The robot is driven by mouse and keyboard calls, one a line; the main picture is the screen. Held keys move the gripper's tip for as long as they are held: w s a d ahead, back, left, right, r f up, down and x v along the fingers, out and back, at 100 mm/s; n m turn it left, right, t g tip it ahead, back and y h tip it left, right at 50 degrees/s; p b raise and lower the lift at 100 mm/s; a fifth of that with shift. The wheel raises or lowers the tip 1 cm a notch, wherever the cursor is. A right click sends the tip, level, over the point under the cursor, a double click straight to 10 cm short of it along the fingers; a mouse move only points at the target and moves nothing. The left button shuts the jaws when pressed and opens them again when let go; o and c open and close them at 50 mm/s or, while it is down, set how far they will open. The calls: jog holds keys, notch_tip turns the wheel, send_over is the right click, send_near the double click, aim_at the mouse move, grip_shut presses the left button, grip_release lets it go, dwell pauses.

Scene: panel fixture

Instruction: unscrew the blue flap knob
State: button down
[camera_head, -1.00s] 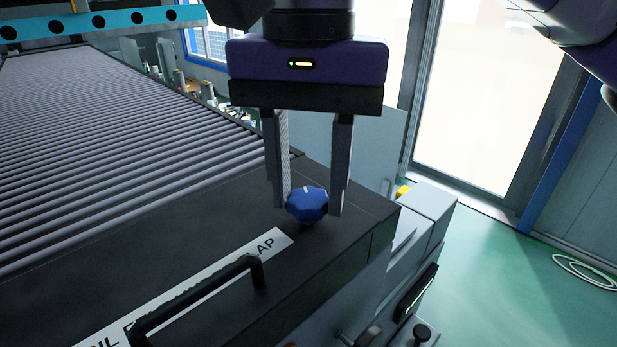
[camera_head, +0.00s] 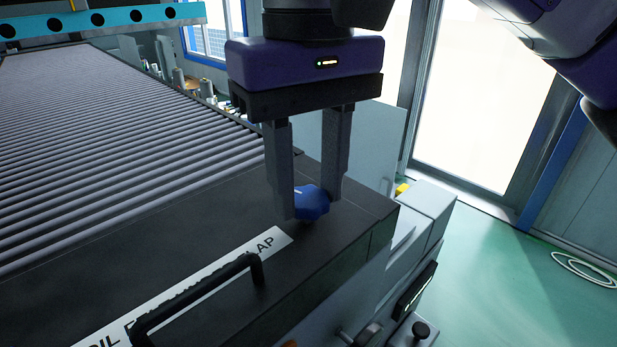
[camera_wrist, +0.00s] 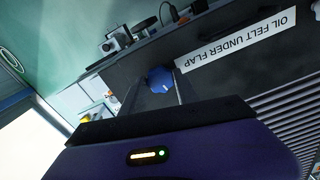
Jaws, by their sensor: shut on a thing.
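The blue flap knob (camera_head: 312,203) sits on the dark flap (camera_head: 225,240) near its right-hand corner. My gripper (camera_head: 308,206) points down from above, with its two fingers on either side of the knob and shut on it. The left finger hides part of the knob's left side. In the wrist view the knob (camera_wrist: 160,80) shows between the fingertips, its lobed top visible. I cannot tell whether the knob has risen from the flap.
A black bar handle (camera_head: 200,295) and a white label strip (camera_head: 262,248) lie in front left of the knob. A ribbed roller bed (camera_head: 110,140) stretches behind left. Grey housings (camera_head: 425,215) stand to the right, with open green floor (camera_head: 510,280) beyond.

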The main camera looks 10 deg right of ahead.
aim_at(309, 196)
dwell(0.3)
jog(key=c, duration=0.9)
grip_release()
jog(key=shift+r+b, duration=0.35)
jog(key=shift+r, duration=3.55)
